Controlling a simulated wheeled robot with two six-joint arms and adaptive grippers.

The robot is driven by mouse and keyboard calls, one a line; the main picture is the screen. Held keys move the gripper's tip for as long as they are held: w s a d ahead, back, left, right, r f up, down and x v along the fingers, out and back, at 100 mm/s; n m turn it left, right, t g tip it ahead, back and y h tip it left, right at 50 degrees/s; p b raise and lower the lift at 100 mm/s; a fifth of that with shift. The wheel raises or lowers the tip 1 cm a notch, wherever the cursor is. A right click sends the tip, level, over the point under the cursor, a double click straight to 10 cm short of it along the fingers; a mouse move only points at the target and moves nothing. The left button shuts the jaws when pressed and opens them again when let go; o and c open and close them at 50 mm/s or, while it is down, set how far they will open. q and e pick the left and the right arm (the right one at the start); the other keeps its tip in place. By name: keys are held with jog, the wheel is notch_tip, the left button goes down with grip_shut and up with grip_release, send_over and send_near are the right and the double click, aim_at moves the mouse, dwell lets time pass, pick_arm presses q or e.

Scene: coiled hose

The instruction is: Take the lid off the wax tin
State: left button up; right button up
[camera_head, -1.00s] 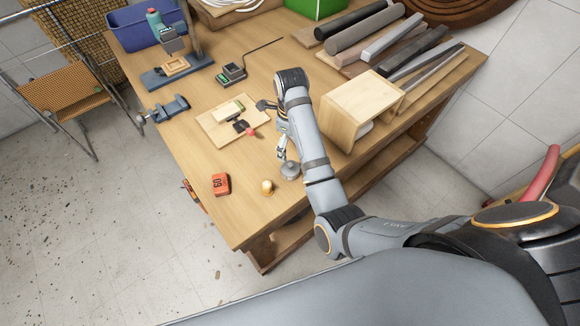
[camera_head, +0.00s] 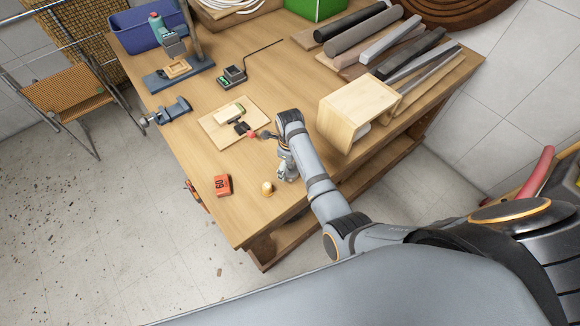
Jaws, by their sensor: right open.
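My right gripper (camera_head: 287,173) is low over the near right part of the workbench, with its fingers pointing down. It is open and sits right where the small round grey wax tin stands. The gripper covers most or all of the tin, so its lid and the exact contact between fingers and lid cannot be made out. My left gripper is not in view.
A small yellow-topped object (camera_head: 267,188) and an orange-red block (camera_head: 222,185) stand left of the gripper. A board (camera_head: 222,138) with a brush-like block lies behind. An open wooden box (camera_head: 352,110) stands close on the right. The workbench (camera_head: 205,160) has bare wood between.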

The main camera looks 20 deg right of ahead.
jog(key=shift+f, duration=0.15)
jog(key=c, duration=1)
jog(key=shift+s, duration=0.1)
jog(key=c, duration=0.4)
jog(key=shift+f, duration=0.1)
